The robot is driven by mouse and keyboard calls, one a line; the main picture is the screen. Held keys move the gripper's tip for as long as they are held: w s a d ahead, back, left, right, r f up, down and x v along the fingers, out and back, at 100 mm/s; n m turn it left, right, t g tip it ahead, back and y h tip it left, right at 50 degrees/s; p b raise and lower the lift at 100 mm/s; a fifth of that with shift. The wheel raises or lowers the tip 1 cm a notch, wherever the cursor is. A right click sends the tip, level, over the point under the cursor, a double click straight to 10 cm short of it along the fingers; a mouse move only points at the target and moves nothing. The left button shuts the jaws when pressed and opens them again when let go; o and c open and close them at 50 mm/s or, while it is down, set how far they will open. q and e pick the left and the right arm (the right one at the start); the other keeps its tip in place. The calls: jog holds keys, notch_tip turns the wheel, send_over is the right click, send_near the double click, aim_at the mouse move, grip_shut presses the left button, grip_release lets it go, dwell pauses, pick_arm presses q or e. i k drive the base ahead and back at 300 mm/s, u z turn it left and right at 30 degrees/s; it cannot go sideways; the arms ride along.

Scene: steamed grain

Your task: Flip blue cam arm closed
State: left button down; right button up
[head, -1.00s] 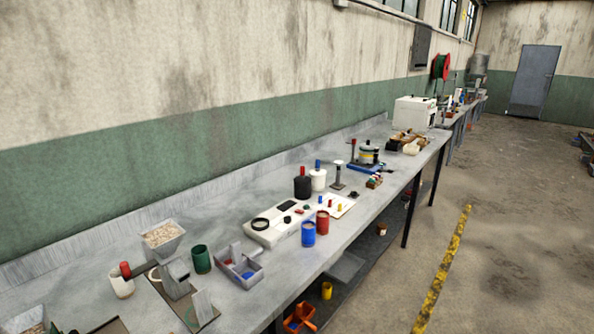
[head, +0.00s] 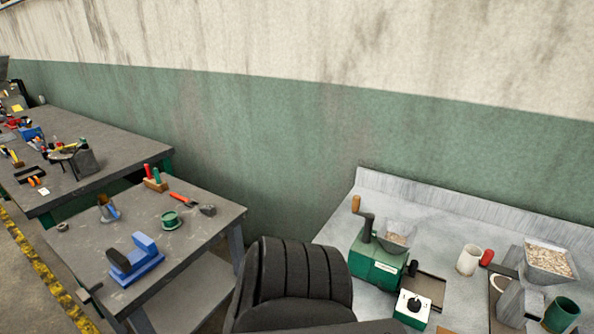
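A blue fixture (head: 136,260) stands near the front left of the small grey table in the head view. It has a flat blue base and a raised blue block or arm on it. I cannot tell which part is the cam arm or whether it is open or closed. Neither of my grippers is in view.
The small grey table (head: 190,236) also holds a green round part (head: 171,220), a red-handled tool (head: 193,203) and a brown-and-blue item (head: 107,208). A longer table (head: 110,172) stands behind it. A pale bench (head: 440,222) with a green hand-cranked machine (head: 375,268) is at right.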

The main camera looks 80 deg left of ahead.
aim_at(110, 208)
jog(key=u, duration=4.4)
jog(key=i, duration=0.9)
